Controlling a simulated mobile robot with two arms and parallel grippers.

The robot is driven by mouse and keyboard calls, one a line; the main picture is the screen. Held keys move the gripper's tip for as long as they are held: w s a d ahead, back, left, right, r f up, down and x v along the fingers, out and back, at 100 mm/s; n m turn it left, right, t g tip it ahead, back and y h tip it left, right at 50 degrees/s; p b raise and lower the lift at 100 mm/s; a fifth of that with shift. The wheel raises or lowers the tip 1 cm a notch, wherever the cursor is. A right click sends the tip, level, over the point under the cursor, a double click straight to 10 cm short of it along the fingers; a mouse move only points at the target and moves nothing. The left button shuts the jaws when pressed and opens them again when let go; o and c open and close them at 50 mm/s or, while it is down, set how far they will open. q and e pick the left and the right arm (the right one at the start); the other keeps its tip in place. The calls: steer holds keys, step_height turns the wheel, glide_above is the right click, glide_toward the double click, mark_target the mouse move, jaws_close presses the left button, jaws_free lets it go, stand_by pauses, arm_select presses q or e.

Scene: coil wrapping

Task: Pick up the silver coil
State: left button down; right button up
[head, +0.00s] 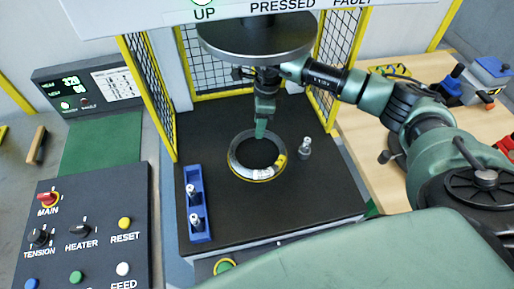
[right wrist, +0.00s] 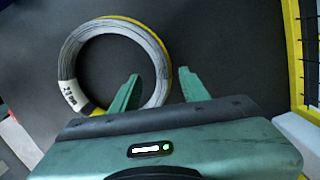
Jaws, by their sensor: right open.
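The silver coil (head: 238,168) lies flat on the black machine bed in the head view. It has yellow on part of its rim and a white label. It also shows in the right wrist view (right wrist: 148,50). My right gripper (head: 261,133) hangs at the coil's far edge. In the right wrist view the right gripper (right wrist: 158,78) is open, with one green finger over the coil's ring and the other outside it. Nothing is held between the fingers. I cannot tell the exact height of the fingertips above the bed. My left gripper is not in view.
A blue holder (head: 198,216) with metal pegs stands left of the coil. A small metal part (head: 305,147) stands to its right. A round press plate (head: 257,38) is above. Yellow-framed mesh guards (head: 147,97) flank the bed. A control panel (head: 80,235) is at front left.

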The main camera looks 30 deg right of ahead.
steer(key=shift+w+a+f, duration=0.1)
steer(key=shift+w+f, duration=0.05)
steer(key=shift+f, duration=0.65)
steer(key=shift+w+a+f, duration=0.1)
steer(key=shift+w+f, duration=0.05)
steer(key=shift+f, duration=0.6)
jaws_close()
steer(key=shift+w+r, duration=0.1)
steer(key=shift+r, duration=0.05)
